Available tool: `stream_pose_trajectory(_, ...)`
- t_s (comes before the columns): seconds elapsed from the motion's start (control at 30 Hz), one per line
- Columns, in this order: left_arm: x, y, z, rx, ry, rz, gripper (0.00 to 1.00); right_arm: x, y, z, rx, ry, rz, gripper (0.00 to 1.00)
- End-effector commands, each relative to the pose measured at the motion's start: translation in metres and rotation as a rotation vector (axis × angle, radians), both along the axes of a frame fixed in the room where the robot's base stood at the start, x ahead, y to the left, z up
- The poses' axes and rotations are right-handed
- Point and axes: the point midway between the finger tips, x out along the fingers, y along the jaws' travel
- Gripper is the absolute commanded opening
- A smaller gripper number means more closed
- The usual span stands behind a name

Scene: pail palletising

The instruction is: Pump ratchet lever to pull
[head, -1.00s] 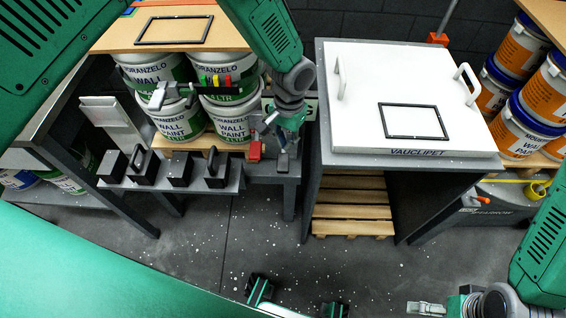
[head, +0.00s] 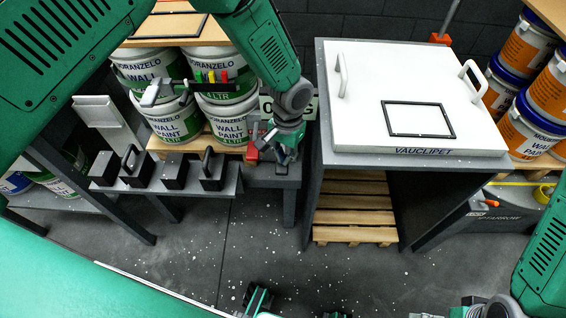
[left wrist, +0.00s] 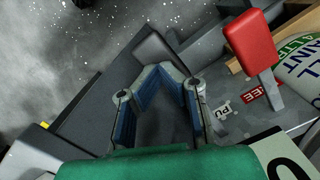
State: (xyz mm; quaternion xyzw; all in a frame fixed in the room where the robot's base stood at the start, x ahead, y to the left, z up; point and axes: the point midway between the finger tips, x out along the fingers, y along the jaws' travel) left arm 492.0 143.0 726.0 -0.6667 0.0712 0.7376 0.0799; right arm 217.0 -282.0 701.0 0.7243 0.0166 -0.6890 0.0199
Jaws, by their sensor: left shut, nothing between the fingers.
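A small lever with a red end (head: 252,151) stands at the grey bench's edge. Only a sliver of my right gripper (head: 427,315) shows at the bottom edge.
Paint pails (head: 226,123) stand stacked on a pallet behind the bench. Black handled blocks (head: 174,171) sit on a shelf to the left. A white-lidded table (head: 365,85) stands close on the right, with a wooden pallet (head: 355,205) underneath. Speckled floor in front is open.

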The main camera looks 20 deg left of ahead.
Motion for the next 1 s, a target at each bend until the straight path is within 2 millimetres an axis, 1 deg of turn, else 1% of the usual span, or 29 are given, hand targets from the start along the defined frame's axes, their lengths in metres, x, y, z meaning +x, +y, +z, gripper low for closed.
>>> stream_pose_trajectory(0.03, -0.001, 0.000, -0.009, 0.000, 0.001, -0.001, 0.00, 0.000, 0.000, -0.007, 0.000, 0.000, 0.000, 1.00)
stream_pose_trajectory(0.17, 0.000, 0.000, -0.026, 0.000, 0.001, -0.001, 0.00, 0.000, 0.000, -0.018, 0.000, 0.000, 0.000, 1.00)
stream_pose_trajectory(0.23, 0.000, 0.000, -0.021, 0.000, 0.000, -0.001, 0.00, 0.000, 0.000, -0.014, 0.000, 0.001, 0.000, 1.00)
stream_pose_trajectory(0.37, 0.001, 0.000, -0.020, 0.000, -0.001, 0.000, 0.00, 0.000, 0.000, -0.014, 0.000, 0.000, 0.000, 1.00)
stream_pose_trajectory(0.47, 0.008, -0.002, -0.019, 0.000, -0.003, 0.002, 0.00, 0.000, 0.000, -0.017, 0.000, 0.000, 0.000, 1.00)
stream_pose_trajectory(0.6, 0.026, -0.006, -0.014, -0.001, -0.004, 0.001, 0.00, 0.000, 0.000, -0.024, 0.000, 0.000, 0.000, 1.00)
stream_pose_trajectory(0.67, 0.030, -0.007, -0.012, -0.001, -0.002, 0.000, 0.00, 0.000, 0.000, -0.025, 0.000, 0.000, 0.000, 1.00)
stream_pose_trajectory(1.0, 0.030, -0.007, -0.007, 0.000, -0.001, 0.000, 0.00, -0.003, 0.000, -0.023, 0.000, -0.002, 0.000, 1.00)
